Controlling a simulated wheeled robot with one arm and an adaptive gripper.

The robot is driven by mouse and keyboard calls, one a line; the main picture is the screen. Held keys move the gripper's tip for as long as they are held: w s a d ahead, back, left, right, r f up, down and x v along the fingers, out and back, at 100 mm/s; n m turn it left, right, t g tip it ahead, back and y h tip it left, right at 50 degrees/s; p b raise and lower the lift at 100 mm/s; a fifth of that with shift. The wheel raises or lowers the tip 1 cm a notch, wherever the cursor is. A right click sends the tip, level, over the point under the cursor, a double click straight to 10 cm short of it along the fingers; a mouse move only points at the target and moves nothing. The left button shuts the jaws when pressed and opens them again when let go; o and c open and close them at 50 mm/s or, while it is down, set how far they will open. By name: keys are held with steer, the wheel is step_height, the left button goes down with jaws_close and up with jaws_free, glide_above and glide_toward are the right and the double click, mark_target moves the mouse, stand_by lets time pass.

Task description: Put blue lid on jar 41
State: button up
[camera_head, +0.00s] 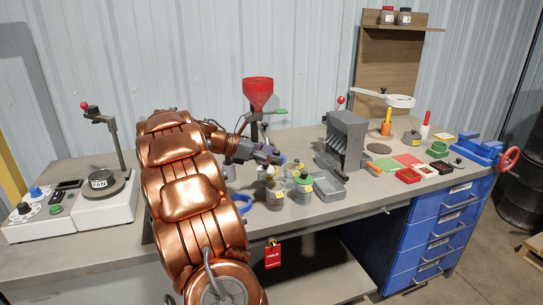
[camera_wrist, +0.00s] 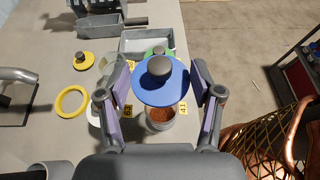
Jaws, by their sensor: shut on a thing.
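In the wrist view my gripper (camera_wrist: 159,76) is shut on the blue lid (camera_wrist: 148,92), a flat disc with a grey knob (camera_wrist: 160,67). The purple finger pads flank its left and right edges. The lid is over jar 41 (camera_wrist: 160,125), a clear jar with brown-orange bits inside and a yellow "41" tag (camera_wrist: 182,108). The jar's near side and mouth show below the lid edge; its far part is hidden. I cannot tell whether lid and jar touch. In the head view my gripper (camera_head: 268,156) is above the jar group; the lid cannot be made out there.
A yellow ring (camera_wrist: 60,104) and a yellow lid with a knob (camera_wrist: 80,62) lie left in the wrist view. Another jar tagged in yellow (camera_wrist: 128,111) stands close left. A grey tray (camera_wrist: 135,40) is beyond. In the head view, a blue ring (camera_head: 247,208) lies near the bench's front.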

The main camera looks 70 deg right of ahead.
step_height(320, 180, down, 9)
steer(key=b, duration=0.7)
stand_by(0.6)
steer(key=shift+b, duration=0.3)
steer(key=shift+p, duration=0.6)
stand_by(0.4)
steer(key=o, duration=1)
steer(key=shift+w, duration=0.1)
